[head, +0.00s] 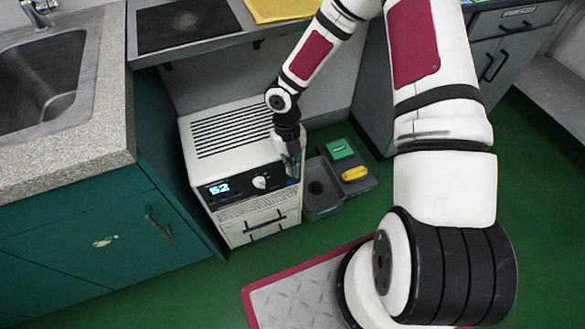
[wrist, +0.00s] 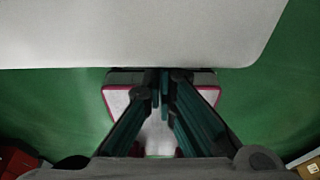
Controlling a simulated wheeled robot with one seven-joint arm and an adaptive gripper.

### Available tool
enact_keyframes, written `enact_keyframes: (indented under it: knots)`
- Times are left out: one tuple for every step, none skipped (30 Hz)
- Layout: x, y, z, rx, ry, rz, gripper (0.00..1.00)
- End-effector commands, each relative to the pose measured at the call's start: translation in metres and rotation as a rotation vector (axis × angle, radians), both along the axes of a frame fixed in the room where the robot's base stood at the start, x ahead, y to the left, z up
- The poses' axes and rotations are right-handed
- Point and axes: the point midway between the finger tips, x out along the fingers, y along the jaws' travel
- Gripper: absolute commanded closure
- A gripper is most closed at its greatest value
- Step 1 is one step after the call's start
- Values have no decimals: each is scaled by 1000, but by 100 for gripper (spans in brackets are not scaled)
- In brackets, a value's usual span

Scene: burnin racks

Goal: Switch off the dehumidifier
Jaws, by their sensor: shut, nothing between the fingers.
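The dehumidifier (head: 231,150) is a white box with a slotted top, standing on the floor under the counter in the head view. Its dark front panel has a lit blue display (head: 219,188) and a white knob (head: 260,182). My gripper (head: 292,170) is shut and empty at the right end of that panel, pointing down. It hides that end of the panel, and I cannot tell whether it touches it. In the wrist view, my gripper (wrist: 163,80) shows shut fingertips close to the edge of a pale surface (wrist: 140,30), apparently the dehumidifier.
A grey bin (head: 322,190) and a tray with a green box (head: 339,149) and a yellow item (head: 355,174) stand right of the dehumidifier. A teal cabinet (head: 90,240) with a sink stands left. A red-edged plate (head: 295,290) is my base. Green floor is open in front.

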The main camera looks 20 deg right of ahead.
Motion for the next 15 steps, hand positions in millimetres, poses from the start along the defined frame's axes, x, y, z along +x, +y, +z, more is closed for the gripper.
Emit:
enact_keyframes:
  knots:
    - [5, 0, 3, 1, -2, -1, 100]
    - [4, 0, 2, 0, -1, -1, 100]
    - [4, 0, 2, 0, -2, 0, 100]
    - [4, 0, 1, 0, -2, 0, 100]
    - [4, 0, 1, 0, -2, 0, 100]
    - [4, 0, 1, 0, -3, 0, 100]
    - [4, 0, 1, 0, -3, 0, 100]
    - [4, 0, 2, 1, -3, 0, 100]
    - [4, 0, 2, 1, -3, 0, 100]
    - [4, 0, 3, 1, -3, 0, 100]
    - [4, 0, 3, 1, -4, 0, 100]
    - [4, 0, 5, 1, -4, 0, 100]
    - [5, 0, 6, 1, -4, -1, 100]
    - [4, 0, 7, 1, -4, -1, 100]
    - [4, 0, 9, 1, -4, -1, 100]
